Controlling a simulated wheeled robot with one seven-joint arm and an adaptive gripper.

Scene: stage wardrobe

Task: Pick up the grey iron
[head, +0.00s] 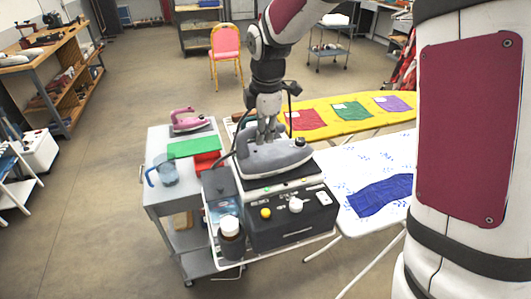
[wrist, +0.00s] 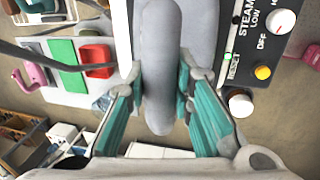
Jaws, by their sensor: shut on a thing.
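The grey iron (head: 275,158) sits on top of the dark steam station (head: 292,222) in the head view, its light soleplate tip pointing right. My gripper (head: 268,136) reaches down from above onto the iron's handle. In the wrist view the grey handle (wrist: 160,65) runs between the two teal-padded fingers of my gripper (wrist: 160,112), which are shut on it. I cannot tell whether the iron is lifted clear of the station. A dark hose or cord runs beside the iron on the left.
A grey cart (head: 160,190) stands left with a pink iron (head: 187,120), green block (head: 192,147), red box (head: 206,162) and blue jug (head: 166,173). A bottle (head: 230,236) stands by the station. Ironing boards, yellow (head: 350,114) and white (head: 340,165), extend right.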

